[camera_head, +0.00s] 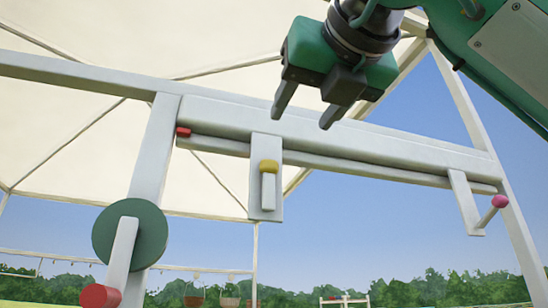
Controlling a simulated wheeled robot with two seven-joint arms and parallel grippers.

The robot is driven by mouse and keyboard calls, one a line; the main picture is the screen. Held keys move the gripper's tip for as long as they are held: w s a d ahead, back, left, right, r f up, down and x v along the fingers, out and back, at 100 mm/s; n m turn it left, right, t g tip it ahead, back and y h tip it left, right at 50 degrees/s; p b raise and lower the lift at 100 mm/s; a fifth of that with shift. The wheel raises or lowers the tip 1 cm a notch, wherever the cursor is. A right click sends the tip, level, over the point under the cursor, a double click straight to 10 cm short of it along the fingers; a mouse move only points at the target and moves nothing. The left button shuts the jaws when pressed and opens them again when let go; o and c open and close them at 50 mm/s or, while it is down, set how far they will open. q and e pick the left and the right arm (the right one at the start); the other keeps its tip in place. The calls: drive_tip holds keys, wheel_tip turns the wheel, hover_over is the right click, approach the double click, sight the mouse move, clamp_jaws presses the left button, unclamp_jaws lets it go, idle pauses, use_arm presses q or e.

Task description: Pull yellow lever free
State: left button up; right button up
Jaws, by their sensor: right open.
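The yellow lever (268,168) has a yellow knob on a short white stem, set on a white vertical plate (265,205) below a long white beam. My right gripper (306,112) is open and empty, above and to the right of the lever, apart from it. Its two dark fingers point down and to the left. My left gripper is not in view.
The white beam (400,148) crosses the view, with a small red block (183,132) at its left. A green disc (130,236) carries a crank with a red handle (100,296). A pink knob (499,201) sticks out at the right. Hanging pots are far behind.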

sight(271, 164)
drive_tip(key=p+x, duration=0.4)
drive_tip(key=x, duration=0.9)
drive_tip(key=shift+w, duration=0.1)
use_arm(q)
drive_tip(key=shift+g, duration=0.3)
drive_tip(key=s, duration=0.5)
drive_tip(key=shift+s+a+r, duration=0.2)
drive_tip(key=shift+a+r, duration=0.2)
use_arm(e)
drive_tip(key=shift+w+a+f, duration=0.15)
drive_tip(key=shift+w, duration=0.15)
drive_tip(key=shift+c, duration=0.4)
clamp_jaws()
